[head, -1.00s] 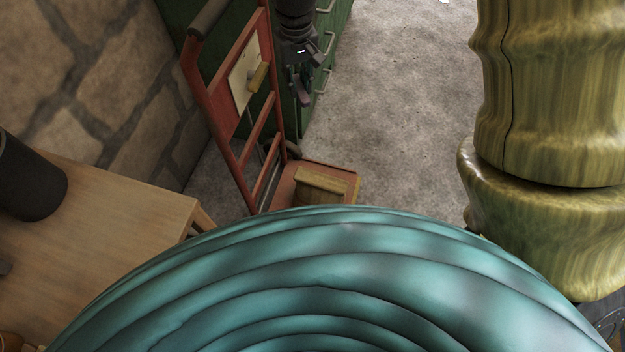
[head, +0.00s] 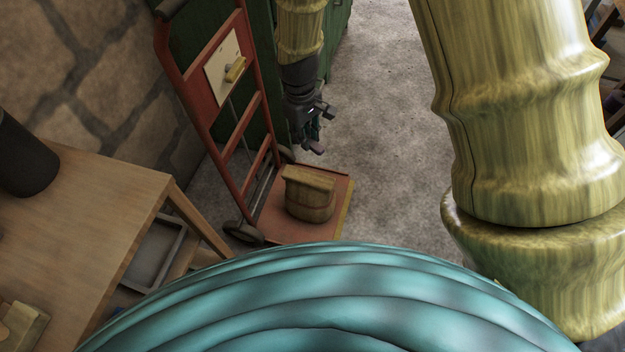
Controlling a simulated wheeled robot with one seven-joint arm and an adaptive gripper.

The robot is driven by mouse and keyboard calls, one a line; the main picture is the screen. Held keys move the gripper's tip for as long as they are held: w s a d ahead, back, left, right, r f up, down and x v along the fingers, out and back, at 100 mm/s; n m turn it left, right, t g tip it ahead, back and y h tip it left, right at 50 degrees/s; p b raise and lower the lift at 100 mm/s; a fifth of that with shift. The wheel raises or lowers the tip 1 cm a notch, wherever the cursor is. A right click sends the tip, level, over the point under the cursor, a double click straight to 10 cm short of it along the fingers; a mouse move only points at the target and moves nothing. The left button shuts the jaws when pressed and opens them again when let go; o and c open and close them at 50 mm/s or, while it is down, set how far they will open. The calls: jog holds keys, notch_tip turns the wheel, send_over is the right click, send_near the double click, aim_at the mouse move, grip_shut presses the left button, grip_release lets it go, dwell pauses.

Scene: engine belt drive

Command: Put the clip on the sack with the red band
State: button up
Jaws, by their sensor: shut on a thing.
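A tan sack (head: 308,198) stands upright on the base plate of a red hand truck. A thin reddish band seems to run around its middle. My gripper (head: 317,138) hangs above and slightly right of the sack in the picture, apart from it. The gripper is shut on a small dark teal thing, apparently the clip (head: 314,128), mostly hidden by the fingers.
The red hand truck (head: 252,110) leans at the left, with a pale panel (head: 224,68) carrying a yellow piece. A wooden table (head: 85,215) with a black cylinder (head: 22,160) stands at left. Green drawers are behind. Grey floor (head: 385,140) is open at right.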

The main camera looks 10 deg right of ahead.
jog(key=s+f+n+b, duration=0.25)
jog(key=f+n, duration=0.25)
jog(key=f, duration=0.3)
jog(key=s+f+n+b, duration=0.2)
jog(key=s+f+n, duration=0.2)
jog(key=f, duration=0.3)
jog(key=s+f+n+b, duration=0.3)
jog(key=f+n, duration=0.2)
jog(key=f, duration=0.3)
jog(key=b, duration=0.3)
send_over(304, 177)
jog(key=s, duration=0.1)
jog(key=shift+f, duration=0.8)
jog(key=shift+w+d+r, duration=0.1)
jog(key=shift+w+d, duration=0.05)
jog(key=shift+w, duration=0.2)
notch_tip(304, 177, down, 3)
jog(key=shift+f+b, duration=0.15)
jog(key=shift+b, duration=0.65)
jog(key=shift+f, duration=0.2)
jog(key=o, duration=0.8)
